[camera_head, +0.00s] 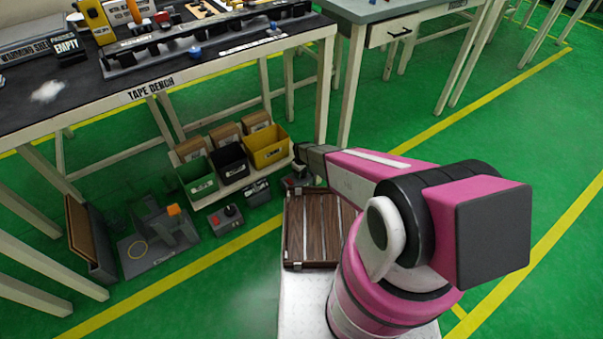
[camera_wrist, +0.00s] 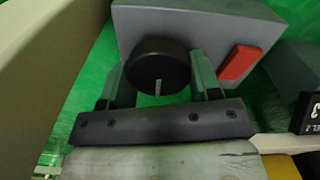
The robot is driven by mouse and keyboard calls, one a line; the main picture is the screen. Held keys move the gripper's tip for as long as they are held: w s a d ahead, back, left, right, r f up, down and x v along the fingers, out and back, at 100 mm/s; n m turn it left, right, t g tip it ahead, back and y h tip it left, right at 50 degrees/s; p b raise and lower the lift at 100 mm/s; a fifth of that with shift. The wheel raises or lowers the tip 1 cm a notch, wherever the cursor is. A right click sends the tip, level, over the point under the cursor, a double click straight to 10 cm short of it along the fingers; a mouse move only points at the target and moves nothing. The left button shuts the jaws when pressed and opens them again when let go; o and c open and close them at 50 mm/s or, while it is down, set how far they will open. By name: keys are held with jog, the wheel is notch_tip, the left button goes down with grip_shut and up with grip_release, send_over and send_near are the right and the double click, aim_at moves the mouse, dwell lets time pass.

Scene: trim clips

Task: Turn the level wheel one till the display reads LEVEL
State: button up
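In the wrist view a round black wheel (camera_wrist: 160,70) with a white mark sits on the face of a grey box (camera_wrist: 195,22). Its mark points down in the picture, towards my gripper. A red rocker or lever (camera_wrist: 239,64) is on the same face, right of the wheel. My gripper (camera_wrist: 162,78) has one finger on each side of the wheel, close to its rim. I cannot tell whether the fingers touch it. In the head view my arm reaches down beside the bench, and its fingertips are hidden. No display reading LEVEL is visible.
A low rack holds green (camera_head: 199,178), black (camera_head: 231,161) and yellow (camera_head: 267,146) bins left of my arm. A grey control box (camera_head: 227,220) stands on the floor. The tape bench (camera_head: 150,88) is above left. Open green floor lies to the right.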

jog(key=shift+m, duration=0.4)
jog(key=m, duration=0.3)
jog(key=shift+w+d+m, duration=0.1)
jog(key=shift+d+m, duration=0.05)
jog(key=shift+m, duration=1.95)
jog(key=o, duration=0.9)
